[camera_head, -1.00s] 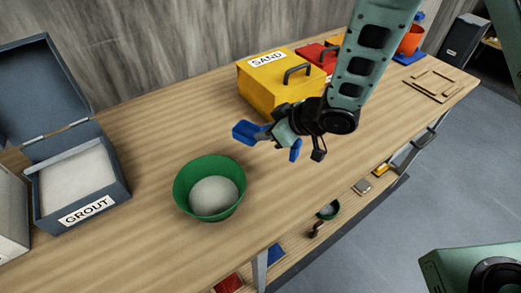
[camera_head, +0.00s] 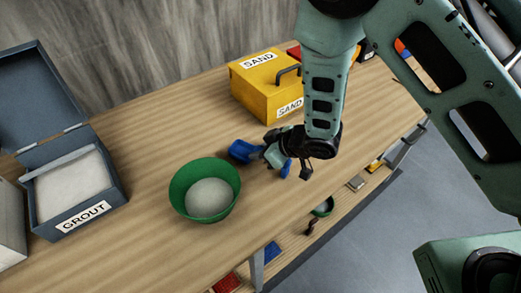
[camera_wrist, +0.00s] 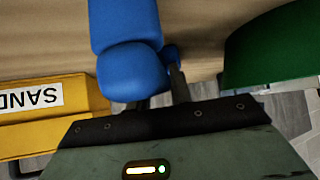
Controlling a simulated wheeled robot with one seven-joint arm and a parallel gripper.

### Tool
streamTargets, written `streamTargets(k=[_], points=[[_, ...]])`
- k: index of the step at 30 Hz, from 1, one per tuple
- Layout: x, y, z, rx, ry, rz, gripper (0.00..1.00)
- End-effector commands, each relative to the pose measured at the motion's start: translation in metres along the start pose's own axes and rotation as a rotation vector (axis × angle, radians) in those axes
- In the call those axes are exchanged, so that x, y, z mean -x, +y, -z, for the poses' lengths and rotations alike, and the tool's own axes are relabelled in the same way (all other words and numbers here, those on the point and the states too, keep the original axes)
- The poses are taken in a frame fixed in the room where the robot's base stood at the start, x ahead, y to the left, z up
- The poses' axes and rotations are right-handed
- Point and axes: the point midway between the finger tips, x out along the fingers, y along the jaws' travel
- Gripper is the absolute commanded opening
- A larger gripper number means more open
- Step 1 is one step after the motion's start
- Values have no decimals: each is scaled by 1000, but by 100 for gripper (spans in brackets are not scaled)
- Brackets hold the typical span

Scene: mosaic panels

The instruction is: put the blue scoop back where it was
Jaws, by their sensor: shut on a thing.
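The blue scoop (camera_head: 241,151) is in my gripper (camera_head: 272,158), between the green bowl and the yellow sand box in the head view. My gripper is shut on it; a blue end also shows on the right side of the jaws. The scoop looks low over the table, but I cannot tell whether it touches it.
A green bowl (camera_head: 179,205) of pale powder stands left of my gripper. The yellow box (camera_head: 255,88) labelled SAND stands behind. An open grout box (camera_head: 110,200) is at the left. A lower shelf holds several items, including a blue one (camera_head: 272,252). Table front is bare.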

Motion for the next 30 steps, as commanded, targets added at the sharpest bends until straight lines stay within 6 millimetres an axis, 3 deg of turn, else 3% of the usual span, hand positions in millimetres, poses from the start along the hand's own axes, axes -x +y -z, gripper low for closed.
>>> streamTargets(k=[2,3,5,6,18,30], points=[[-2,0,-3,-1,0,0,0],[-2,0,-3,-1,0,0,24],[-2,0,-2,0,0,0,41],[-2,0,-2,0,0,0,43],[5,1,0,-1,0,-1,43],[78,1,0,-2,2,-3,43]])
